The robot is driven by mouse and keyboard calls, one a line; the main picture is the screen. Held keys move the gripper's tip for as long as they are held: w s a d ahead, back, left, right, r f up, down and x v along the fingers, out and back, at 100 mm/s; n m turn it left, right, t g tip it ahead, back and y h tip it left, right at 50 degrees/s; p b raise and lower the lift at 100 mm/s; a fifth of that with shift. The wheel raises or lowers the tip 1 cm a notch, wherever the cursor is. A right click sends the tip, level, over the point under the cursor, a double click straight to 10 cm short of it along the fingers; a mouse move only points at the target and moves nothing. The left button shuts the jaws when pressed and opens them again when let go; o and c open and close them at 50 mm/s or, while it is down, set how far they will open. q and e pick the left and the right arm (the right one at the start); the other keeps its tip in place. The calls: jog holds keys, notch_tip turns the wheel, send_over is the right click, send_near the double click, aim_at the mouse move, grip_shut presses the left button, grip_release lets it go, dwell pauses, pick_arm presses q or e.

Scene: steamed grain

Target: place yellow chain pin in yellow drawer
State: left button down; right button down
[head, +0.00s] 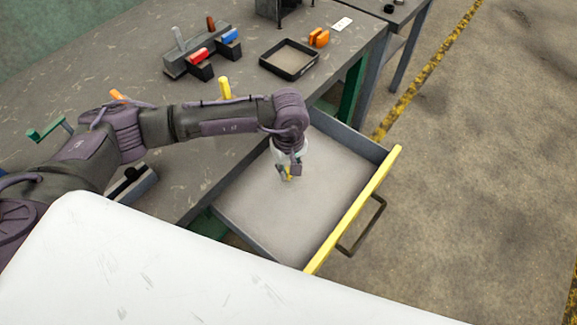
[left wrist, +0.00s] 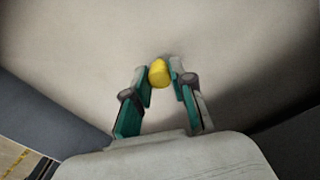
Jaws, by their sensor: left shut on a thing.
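The yellow drawer (head: 357,208) is pulled open from the bench, with a yellow front edge and a dark handle. Its grey floor is bare. My left gripper (head: 288,174) reaches down inside the drawer, over its left-middle part. In the left wrist view my left gripper (left wrist: 160,78) is shut on the yellow chain pin (left wrist: 159,74), which shows as a rounded yellow end between the fingertips. The pin's yellow (head: 289,173) shows only slightly in the head view. I cannot tell whether the pin touches the drawer floor. My right gripper is not in view.
On the bench (head: 150,60) stand a grey holder with coloured pieces (head: 196,55), a black tray (head: 289,59), an orange object (head: 319,38) and a yellow upright piece (head: 225,88). Drawer walls surround my left gripper. Open floor lies to the right.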

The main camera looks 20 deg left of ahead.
pick_arm(q)
jog(key=shift+f, duration=0.15)
jog(key=c, duration=1)
grip_release()
notch_tip(320, 180, up, 12)
jog(key=shift+r+b, duration=0.2)
jog(key=shift+b, duration=0.3)
